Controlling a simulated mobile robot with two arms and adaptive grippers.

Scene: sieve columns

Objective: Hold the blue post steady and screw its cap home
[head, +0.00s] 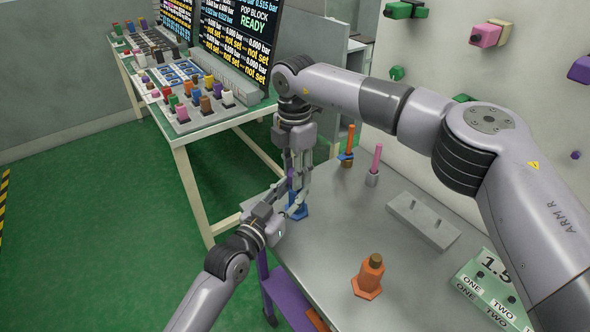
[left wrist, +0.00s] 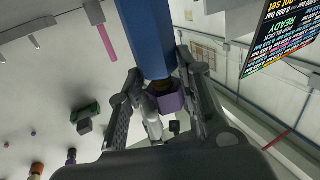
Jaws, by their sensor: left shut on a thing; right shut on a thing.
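The blue post (head: 299,211) stands upright on the near left edge of the grey bench. Its blue body also shows large in the left wrist view (left wrist: 149,38). The purple cap (left wrist: 168,99) is in line with the post's end, with a dark brownish band between them. My left gripper (head: 294,187) is shut on the blue post from the side, one finger along each side. My right gripper (head: 296,170) comes down from above and is shut on the purple cap, which its fingers mostly hide in the head view. The cap's seating is partly hidden.
An orange post (head: 369,276) with a brown top stands on the bench. Behind are an orange rod (head: 349,143), a pink rod (head: 375,160) and a slotted grey block (head: 424,222). A green labelled board (head: 492,285) lies right. The bench's middle is clear.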

